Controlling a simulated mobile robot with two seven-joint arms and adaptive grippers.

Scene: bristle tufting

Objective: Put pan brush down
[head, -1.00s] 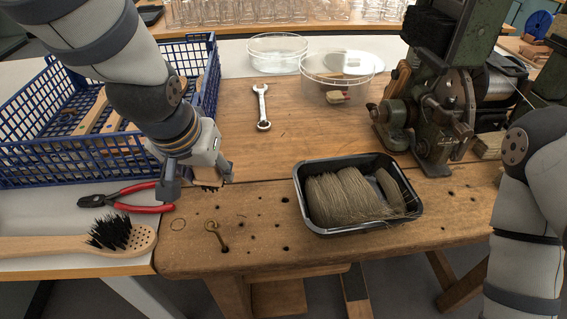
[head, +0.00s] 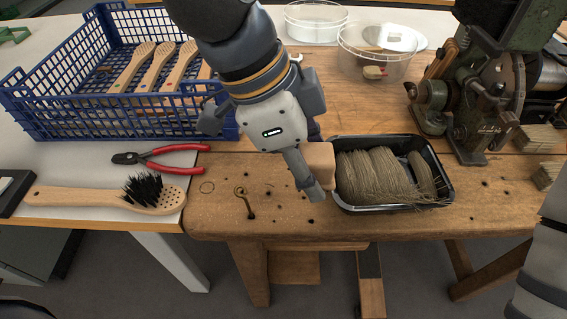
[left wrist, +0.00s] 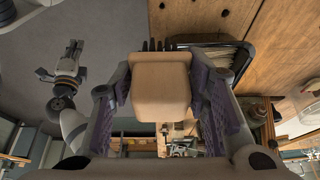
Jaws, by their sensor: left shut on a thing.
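My left gripper (head: 312,178) is shut on the pan brush (head: 320,160), whose tan wooden block shows beside the tray's left end in the head view. The fingers and arm hide part of it there. In the left wrist view the pan brush's block (left wrist: 168,88) sits between the two finger pads (left wrist: 165,98), with a few dark bristle tufts at its top edge. I cannot tell whether it touches the bench. My right gripper (left wrist: 62,75) shows small in the left wrist view, and its opening is unclear. It is out of the head view.
A black tray (head: 447,190) of bristle fibre stands on the wooden bench (head: 290,215). A green machine (head: 470,110) is at right. A blue crate (head: 60,120) of brush handles, red pliers (head: 175,150) and a black-bristled brush (head: 100,197) are at left.

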